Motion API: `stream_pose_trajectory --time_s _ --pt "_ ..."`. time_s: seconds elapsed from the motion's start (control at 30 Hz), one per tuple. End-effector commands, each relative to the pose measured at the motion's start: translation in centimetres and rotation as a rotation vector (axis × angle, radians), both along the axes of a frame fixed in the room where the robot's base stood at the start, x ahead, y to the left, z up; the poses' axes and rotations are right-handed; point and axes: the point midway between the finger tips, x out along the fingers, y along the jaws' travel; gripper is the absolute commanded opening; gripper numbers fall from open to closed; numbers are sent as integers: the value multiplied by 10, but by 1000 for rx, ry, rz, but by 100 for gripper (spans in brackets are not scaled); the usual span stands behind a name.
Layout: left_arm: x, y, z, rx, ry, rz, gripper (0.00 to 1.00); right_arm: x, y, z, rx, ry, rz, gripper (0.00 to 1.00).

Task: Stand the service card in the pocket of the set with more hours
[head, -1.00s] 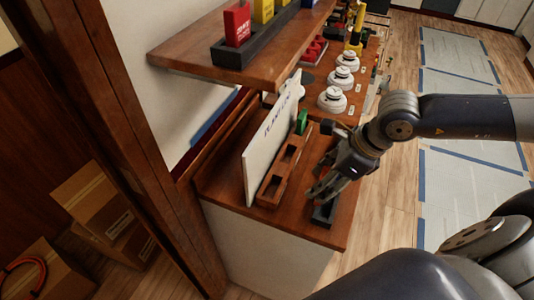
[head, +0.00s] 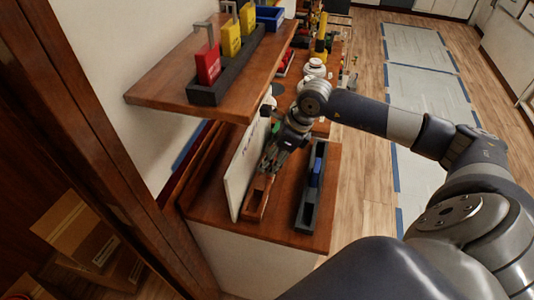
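My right gripper (head: 268,164) points down over the brown wooden rack (head: 252,208), close to the upright white board (head: 236,185). Its fingers are small and dark, and I cannot tell whether they hold anything. A green piece (head: 276,128) shows just behind the gripper. A long dark tray (head: 304,212) lies to the right of the wooden rack, with an upright blue piece (head: 317,172) in it. I cannot make out which item is the service card, and no hours figures are readable. My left gripper is not in view.
A wooden shelf (head: 150,92) overhangs the counter (head: 285,205); it carries a dark holder (head: 205,94) with a red padlock (head: 208,65) and yellow ones (head: 231,38), and a blue bin (head: 270,17). White round devices (head: 316,67) stand farther back. Cardboard boxes (head: 75,225) lie lower left.

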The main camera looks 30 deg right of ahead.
Motion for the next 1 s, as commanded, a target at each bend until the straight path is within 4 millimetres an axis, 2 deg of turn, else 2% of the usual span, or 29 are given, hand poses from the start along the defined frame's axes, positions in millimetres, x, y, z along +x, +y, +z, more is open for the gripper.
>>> stream_pose_trajectory --time_s 0.03,0.1,0.23,0.37,0.6,0.97,1.0 --pt "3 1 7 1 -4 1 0 10 1 3 3 0 -1 24" --pt "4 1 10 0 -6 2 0 19 -2 1 3 1 -2 24" --pt "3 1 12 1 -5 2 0 29 -3 -2 2 1 0 24" --pt "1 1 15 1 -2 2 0 30 -4 -7 0 4 2 24" --pt "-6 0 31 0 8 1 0 30 -4 -35 1 4 0 24" --pt "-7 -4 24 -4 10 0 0 30 -4 -43 0 1 1 24" --pt "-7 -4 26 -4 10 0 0 30 -4 -41 0 1 1 56"
